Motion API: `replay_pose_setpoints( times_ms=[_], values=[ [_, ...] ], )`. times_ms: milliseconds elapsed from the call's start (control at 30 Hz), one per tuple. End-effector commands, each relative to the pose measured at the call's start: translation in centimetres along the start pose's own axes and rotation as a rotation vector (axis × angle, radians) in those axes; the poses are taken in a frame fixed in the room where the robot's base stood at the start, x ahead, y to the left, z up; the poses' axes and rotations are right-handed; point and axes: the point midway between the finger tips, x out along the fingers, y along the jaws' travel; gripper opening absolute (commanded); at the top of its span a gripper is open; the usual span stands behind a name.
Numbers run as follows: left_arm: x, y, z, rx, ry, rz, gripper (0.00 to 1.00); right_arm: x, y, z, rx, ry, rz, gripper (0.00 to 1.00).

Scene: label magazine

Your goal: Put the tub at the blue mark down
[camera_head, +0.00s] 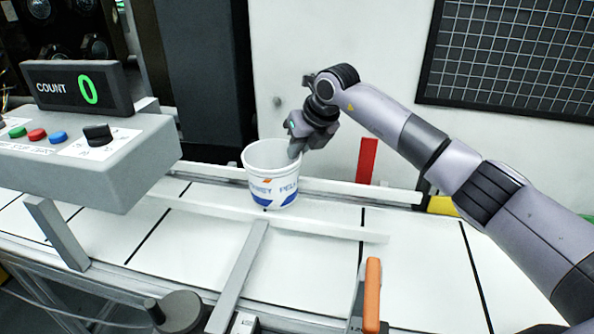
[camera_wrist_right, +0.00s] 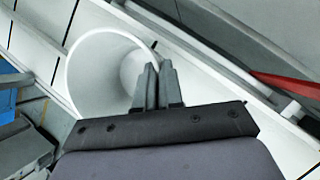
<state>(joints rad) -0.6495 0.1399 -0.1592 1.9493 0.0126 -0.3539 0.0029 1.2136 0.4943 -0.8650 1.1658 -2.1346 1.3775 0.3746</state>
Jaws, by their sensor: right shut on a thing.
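I make out no blue mark on the belt. My left gripper is not in view.
A control box (camera_head: 95,160) with coloured buttons and a counter (camera_head: 78,88) reading 0 stands at the left. Guide rails (camera_head: 270,222) run along the belt. An orange handle (camera_head: 372,295) stands in front, a red post (camera_head: 367,160) behind. The belt right of the tub is clear.

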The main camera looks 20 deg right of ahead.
Motion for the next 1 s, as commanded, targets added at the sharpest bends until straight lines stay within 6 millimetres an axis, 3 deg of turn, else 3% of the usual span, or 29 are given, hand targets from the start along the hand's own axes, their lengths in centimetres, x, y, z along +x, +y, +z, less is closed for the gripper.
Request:
replay_pose_setpoints(
  times_ms=[500,733,800,1000],
  values=[
    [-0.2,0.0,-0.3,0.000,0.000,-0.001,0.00,5.0,-0.8,-2.8,0.001,0.001,0.001,0.00],
    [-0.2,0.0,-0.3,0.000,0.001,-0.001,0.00,5.3,-0.8,-2.9,0.000,-0.001,0.001,0.00],
    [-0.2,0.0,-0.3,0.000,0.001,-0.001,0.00,5.3,-0.8,-2.9,0.000,0.000,0.001,0.30],
    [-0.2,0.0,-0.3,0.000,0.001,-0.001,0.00,5.3,-0.8,-2.9,0.000,0.000,0.001,0.33]
  ],
)
